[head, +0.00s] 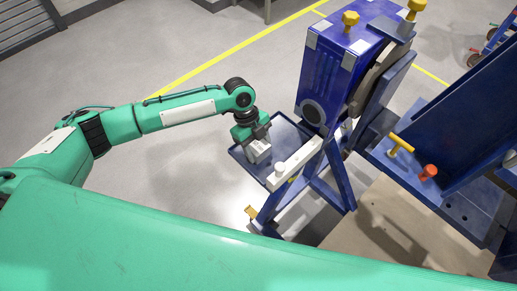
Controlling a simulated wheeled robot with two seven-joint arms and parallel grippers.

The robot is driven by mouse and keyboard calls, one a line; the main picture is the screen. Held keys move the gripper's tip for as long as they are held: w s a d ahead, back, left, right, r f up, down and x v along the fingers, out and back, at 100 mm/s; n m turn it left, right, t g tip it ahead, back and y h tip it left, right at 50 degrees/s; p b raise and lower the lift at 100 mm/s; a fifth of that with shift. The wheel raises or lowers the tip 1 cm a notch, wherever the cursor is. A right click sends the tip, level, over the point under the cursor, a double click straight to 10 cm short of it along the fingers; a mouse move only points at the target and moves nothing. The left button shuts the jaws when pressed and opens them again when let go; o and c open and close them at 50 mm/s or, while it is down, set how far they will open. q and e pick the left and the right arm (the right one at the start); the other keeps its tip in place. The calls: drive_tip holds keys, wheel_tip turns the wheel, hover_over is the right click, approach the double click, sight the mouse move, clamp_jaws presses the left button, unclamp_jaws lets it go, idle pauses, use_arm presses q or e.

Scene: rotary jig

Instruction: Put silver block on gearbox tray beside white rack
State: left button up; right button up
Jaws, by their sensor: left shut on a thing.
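My left gripper (254,140) points down over the dark blue gearbox tray (285,127). It is shut on a pale silver block (258,152), whose lower part shows below the fingers. The block is within the tray's outline. I cannot tell whether it touches the tray floor. The white rack (296,164) is a long light bar with a raised round knob, along the tray's right front side, just right of the block. My gripper and wrist hide part of the tray. My right gripper is not in view.
A blue gearbox housing (328,75) with yellow knobs stands close behind and right of the tray. A large blue jig frame (450,150) with yellow and red handles fills the right side. Open grey floor (180,190) lies left of the tray.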

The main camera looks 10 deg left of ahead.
use_arm(q)
drive_tip(key=shift+f, duration=0.9)
drive_tip(key=o, duration=1.3)
drive_tip(key=shift+c, duration=0.2)
drive_tip(key=b+v, duration=0.2)
drive_tip(key=v, duration=1)
drive_tip(key=shift+b, duration=0.3)
drive_tip(key=shift+s, duration=0.1)
